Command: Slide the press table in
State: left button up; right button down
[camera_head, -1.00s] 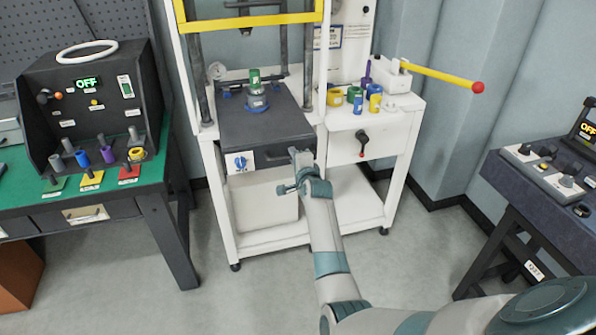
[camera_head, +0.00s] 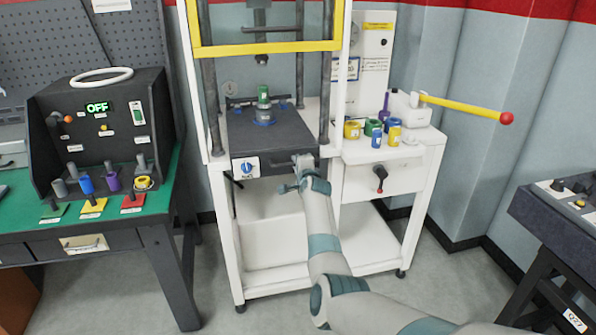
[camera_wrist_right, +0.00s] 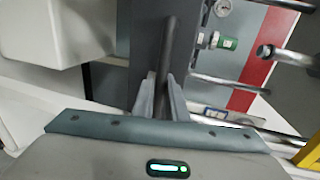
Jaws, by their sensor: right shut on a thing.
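The press table (camera_head: 245,140) is a dark flat slab between the posts of the white press. My right gripper (camera_head: 303,162) is at the right part of the table's front edge. In the right wrist view, its fingers (camera_wrist_right: 163,100) are closed around the dark bar handle (camera_wrist_right: 166,55). My left gripper is not in view.
The press frame's yellow bar (camera_head: 265,48) crosses above the table. A side bench on the right holds several colored cylinders (camera_head: 377,132) and a yellow lever with a red knob (camera_head: 465,106). A green-topped bench (camera_head: 30,210) with a control box stands at left.

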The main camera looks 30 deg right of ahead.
jog(key=shift+r, duration=0.2)
jog(key=shift+w+d, duration=0.1)
jog(key=c, duration=2)
grip_release()
jog(key=shift+c, duration=0.2)
jog(key=shift+f, duration=0.2)
jog(key=shift+s+a, duration=0.2)
jog(key=v, duration=1.7)
jog(key=shift+r, duration=0.15)
